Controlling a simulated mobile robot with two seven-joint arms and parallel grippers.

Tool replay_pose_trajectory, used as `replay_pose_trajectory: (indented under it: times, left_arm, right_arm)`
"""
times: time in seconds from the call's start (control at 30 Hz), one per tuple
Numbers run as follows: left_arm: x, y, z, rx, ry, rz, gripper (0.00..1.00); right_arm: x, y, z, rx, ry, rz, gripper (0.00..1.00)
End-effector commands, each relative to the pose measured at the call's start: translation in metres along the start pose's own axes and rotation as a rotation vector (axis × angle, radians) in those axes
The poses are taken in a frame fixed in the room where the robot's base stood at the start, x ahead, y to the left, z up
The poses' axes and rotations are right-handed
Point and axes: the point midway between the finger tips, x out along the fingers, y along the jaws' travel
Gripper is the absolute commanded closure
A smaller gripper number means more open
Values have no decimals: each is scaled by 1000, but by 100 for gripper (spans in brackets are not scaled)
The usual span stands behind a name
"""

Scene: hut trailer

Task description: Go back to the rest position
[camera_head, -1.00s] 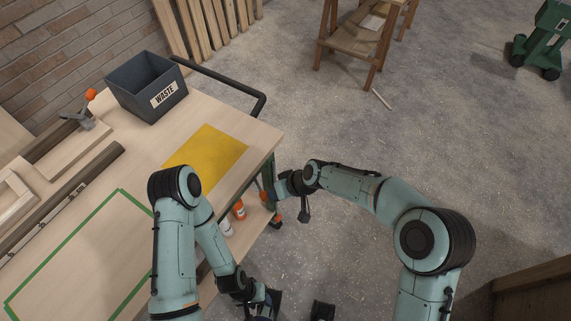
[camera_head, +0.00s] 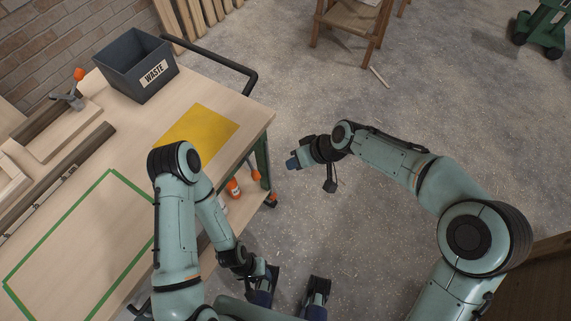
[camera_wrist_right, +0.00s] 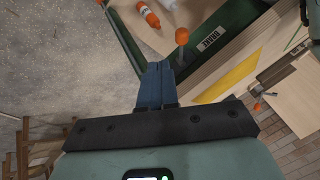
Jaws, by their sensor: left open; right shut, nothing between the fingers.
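My right gripper (camera_head: 293,163) hangs over open floor, just right of the workbench, in the head view. Its blue fingers are closed together with nothing between them; they also show in the right wrist view (camera_wrist_right: 155,86). My left gripper (camera_head: 290,290) is low in the head view, beside the bench's near right side. Its two dark blue fingers stand wide apart with nothing seen between them. My left arm bends over the bench's right edge. The workbench (camera_head: 100,170) carries a yellow sheet (camera_head: 197,136) and a green taped outline (camera_head: 57,219).
A grey waste bin (camera_head: 135,67) stands at the bench's back, near a black handle bar (camera_head: 215,64). Orange and white bottles (camera_head: 233,188) sit on a lower shelf. A wooden chair-like stand (camera_head: 348,28) and a green wheeled machine (camera_head: 543,32) stand farther off.

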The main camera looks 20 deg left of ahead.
Motion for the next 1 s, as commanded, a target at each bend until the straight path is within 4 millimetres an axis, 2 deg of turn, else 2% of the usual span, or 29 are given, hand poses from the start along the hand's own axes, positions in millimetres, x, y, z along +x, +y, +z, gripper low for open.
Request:
replay_pose_trajectory:
  times: [0.07,0.2,0.8,0.87,0.93,1.0]
  left_arm:
    - [0,0,0,1,-1,0,54]
    - [0,0,0,1,-1,0,54]
    - [-1,0,0,1,-1,0,54]
    - [-3,1,0,1,0,0,54]
    - [-8,3,1,1,0,0,54]
    - [-15,5,1,2,0,1,54]
  right_arm:
    - [-9,0,0,1,1,2,100]
    - [-15,0,1,1,-1,0,100]
    - [-14,1,3,7,-3,1,100]
    - [-9,7,9,29,-8,5,100]
    - [2,21,25,87,-20,16,100]
    - [19,40,54,178,-39,34,100]
